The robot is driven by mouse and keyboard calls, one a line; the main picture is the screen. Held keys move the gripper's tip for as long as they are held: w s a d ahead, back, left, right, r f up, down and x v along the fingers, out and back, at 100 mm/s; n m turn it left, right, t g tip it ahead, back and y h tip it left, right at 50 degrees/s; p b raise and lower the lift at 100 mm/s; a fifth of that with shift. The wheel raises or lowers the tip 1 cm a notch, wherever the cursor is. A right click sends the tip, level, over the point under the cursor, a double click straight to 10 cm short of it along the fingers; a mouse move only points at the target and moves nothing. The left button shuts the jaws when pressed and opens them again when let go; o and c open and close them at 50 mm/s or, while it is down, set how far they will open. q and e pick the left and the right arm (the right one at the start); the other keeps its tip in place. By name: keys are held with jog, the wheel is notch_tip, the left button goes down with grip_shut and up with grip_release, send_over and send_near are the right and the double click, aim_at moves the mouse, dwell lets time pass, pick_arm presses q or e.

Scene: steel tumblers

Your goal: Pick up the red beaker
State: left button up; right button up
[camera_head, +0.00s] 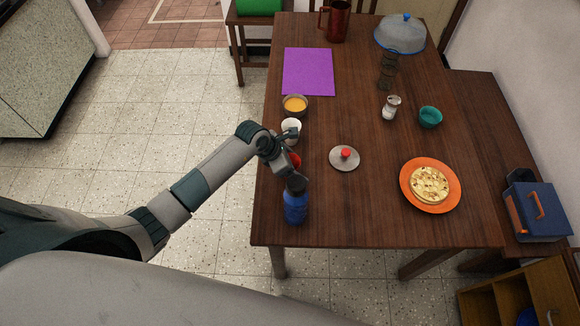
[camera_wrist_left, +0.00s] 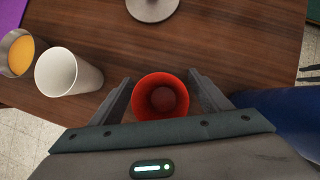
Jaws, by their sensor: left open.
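The red beaker (camera_wrist_left: 160,97) stands upright on the table in the left wrist view, its open rim facing the camera. In the head view only part of the red beaker (camera_head: 295,160) shows, mostly hidden behind my left gripper (camera_head: 284,166). In the left wrist view my left gripper (camera_wrist_left: 165,92) is open, with one finger on each side of the beaker. I cannot tell whether the fingers touch it.
A white cup (camera_head: 291,129) stands just behind the beaker and a blue bottle (camera_head: 295,205) just in front.

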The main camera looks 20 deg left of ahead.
dwell(0.4)
pick_arm(q)
jog(key=c, duration=1.1)
notch_tip(320, 180, up, 10)
jog(key=b, duration=0.3)
